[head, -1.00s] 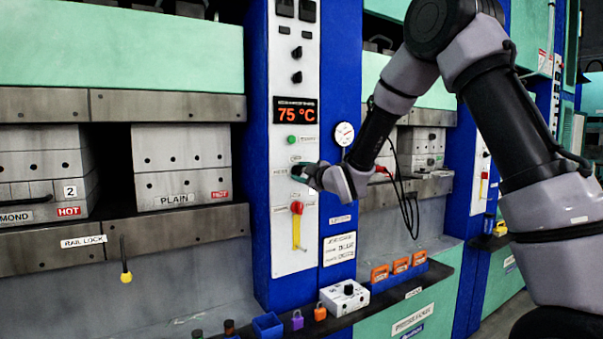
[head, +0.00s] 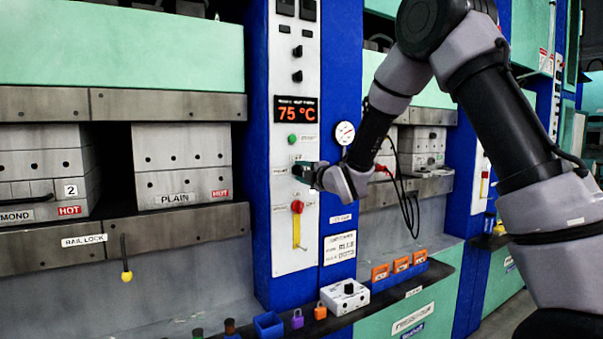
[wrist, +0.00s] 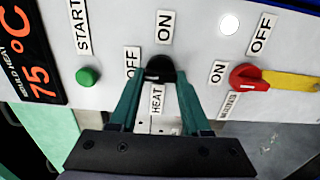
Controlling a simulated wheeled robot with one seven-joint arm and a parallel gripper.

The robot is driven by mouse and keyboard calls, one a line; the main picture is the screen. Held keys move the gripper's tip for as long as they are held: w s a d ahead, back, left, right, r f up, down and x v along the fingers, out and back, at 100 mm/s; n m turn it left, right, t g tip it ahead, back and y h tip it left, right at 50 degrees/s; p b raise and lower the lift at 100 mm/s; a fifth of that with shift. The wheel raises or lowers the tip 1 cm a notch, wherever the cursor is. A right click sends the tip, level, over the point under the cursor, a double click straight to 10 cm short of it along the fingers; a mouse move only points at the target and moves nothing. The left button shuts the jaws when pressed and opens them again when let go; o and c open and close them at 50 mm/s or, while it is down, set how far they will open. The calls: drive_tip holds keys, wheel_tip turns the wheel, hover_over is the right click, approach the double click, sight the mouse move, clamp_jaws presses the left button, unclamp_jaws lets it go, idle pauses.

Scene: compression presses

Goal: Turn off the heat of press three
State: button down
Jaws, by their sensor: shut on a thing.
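The heat knob (wrist: 159,68) is small and black, on the white control panel (wrist: 200,60). The HEAT label (wrist: 157,99) is beside it, with an OFF label (wrist: 132,62) and an ON label (wrist: 164,27) around it. My gripper (wrist: 158,76) has its teal fingers shut on the knob, one on each side. In the head view my gripper (head: 304,172) is at the panel below the display (head: 296,109), which reads 75 °C. The fingers partly cover the knob, so I cannot tell where it points. I see no press number on this panel.
A green START button (wrist: 88,77) and a red rotary switch with a yellow handle (wrist: 250,77) flank the knob. A gauge (head: 344,133) is close to my wrist.

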drive_tip(key=shift+f, duration=0.1)
idle(0.3)
drive_tip(key=shift+c, duration=1.8)
unclamp_jaws()
drive_tip(key=v, duration=1.1)
drive_tip(key=shift+w, duration=0.1)
